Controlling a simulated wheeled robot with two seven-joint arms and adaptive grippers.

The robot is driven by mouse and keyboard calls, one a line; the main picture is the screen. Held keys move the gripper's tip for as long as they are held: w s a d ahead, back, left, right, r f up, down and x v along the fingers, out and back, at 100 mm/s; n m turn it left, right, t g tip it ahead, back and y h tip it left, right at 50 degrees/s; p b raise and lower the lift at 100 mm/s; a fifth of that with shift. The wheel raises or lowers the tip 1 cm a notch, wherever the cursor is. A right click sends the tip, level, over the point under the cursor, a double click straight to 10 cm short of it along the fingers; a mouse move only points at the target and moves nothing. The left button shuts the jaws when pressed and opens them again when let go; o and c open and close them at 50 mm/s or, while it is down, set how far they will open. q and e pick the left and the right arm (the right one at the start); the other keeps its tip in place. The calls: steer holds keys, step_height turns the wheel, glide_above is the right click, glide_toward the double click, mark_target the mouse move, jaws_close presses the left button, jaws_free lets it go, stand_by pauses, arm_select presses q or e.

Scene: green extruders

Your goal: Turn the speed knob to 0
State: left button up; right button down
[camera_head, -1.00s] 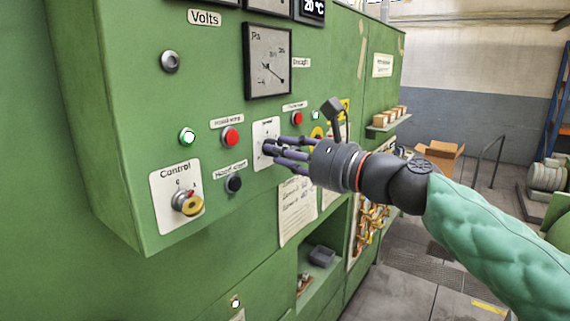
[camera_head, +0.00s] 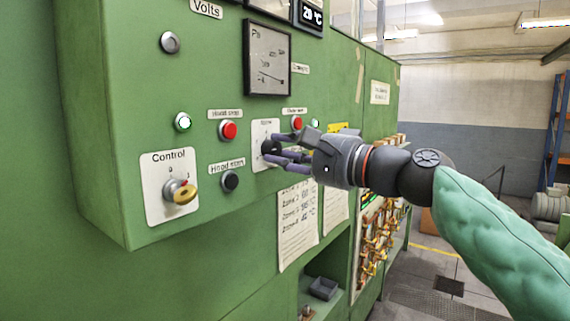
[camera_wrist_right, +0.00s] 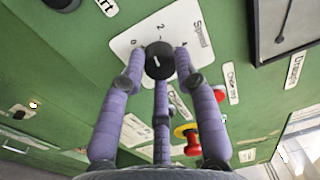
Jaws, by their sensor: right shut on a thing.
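The speed knob (camera_wrist_right: 160,62) is round and black with a short light line on its face. It sits on a white plate (camera_wrist_right: 128,45) marked with numbers, including a 0 near the plate's left edge in the wrist view. In the head view the same knob (camera_head: 268,147) is partly hidden by fingers. My right gripper (camera_head: 276,154) is at the panel with its purple fingers closed around the knob; it also shows in the wrist view (camera_wrist_right: 160,72). My left gripper is not in view.
A gauge (camera_head: 267,62) is above. An open shelf recess with a grey box (camera_head: 322,288) is below.

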steer(key=n+b, duration=0.1)
steer(key=n, duration=0.2)
steer(key=shift+n+b, duration=0.4)
steer(key=shift+n+g+b, duration=0.4)
steer(key=shift+n+b, duration=0.25)
steer(key=shift+n, duration=1.25)
steer(key=shift+f, duration=0.1)
steer(key=c, duration=0.9)
jaws_free()
